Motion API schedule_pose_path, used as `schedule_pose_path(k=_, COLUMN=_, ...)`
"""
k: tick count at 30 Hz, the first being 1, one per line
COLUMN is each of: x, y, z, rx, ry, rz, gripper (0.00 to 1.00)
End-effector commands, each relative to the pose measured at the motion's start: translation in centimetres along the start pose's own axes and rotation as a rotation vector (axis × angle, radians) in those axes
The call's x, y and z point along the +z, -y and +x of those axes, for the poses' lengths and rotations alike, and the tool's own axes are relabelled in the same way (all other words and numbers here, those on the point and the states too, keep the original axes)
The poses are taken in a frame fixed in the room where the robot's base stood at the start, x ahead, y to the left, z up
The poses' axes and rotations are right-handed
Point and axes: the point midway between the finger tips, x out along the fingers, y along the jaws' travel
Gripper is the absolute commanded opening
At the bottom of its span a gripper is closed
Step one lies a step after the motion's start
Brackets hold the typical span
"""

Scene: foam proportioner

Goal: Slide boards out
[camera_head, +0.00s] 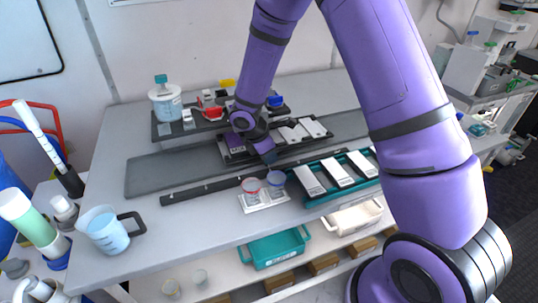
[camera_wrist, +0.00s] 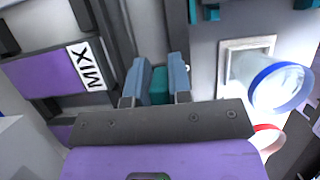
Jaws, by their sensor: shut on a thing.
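My gripper (camera_head: 266,154) reaches down to the middle of the bench, at the dark board assembly (camera_head: 228,153). In the wrist view my gripper's two blue-grey fingers (camera_wrist: 160,80) are shut on a small teal tab (camera_wrist: 158,88). What the tab belongs to is hidden by the fingers and hand. A purple board with a white MIX label (camera_wrist: 88,68) lies left of the fingers. White boards (camera_head: 302,129) lie on the dark assembly right of my gripper. More white boards (camera_head: 338,171) lie in a teal tray (camera_head: 318,197) at the front right.
A red-rimmed cup (camera_head: 251,188) and a blue-rimmed cup (camera_head: 276,181) stand close in front of my gripper. A dark rail (camera_head: 200,191) runs along the bench. A measuring jug (camera_head: 104,231) stands front left. The grey strip (camera_head: 160,174) at left is bare.

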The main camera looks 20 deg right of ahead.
Motion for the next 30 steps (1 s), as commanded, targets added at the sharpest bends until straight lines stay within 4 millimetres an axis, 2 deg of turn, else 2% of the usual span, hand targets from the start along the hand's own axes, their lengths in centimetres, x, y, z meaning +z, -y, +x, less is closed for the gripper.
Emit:
schedule_pose_path(k=5, x=1.8, y=0.0, z=0.7, rx=-0.001, ry=0.002, rz=0.004, gripper=0.0)
schedule_pose_path(k=8, x=3.5, y=0.0, z=1.4, rx=-0.001, ry=0.001, rz=0.004, gripper=0.0)
schedule_pose_path(k=21, x=14.3, y=0.1, z=5.9, rx=-0.003, ry=0.002, rz=0.006, gripper=0.0)
schedule_pose_path(k=30, x=20.2, y=0.0, z=8.3, rx=-0.001, ry=0.001, rz=0.004, gripper=0.0)
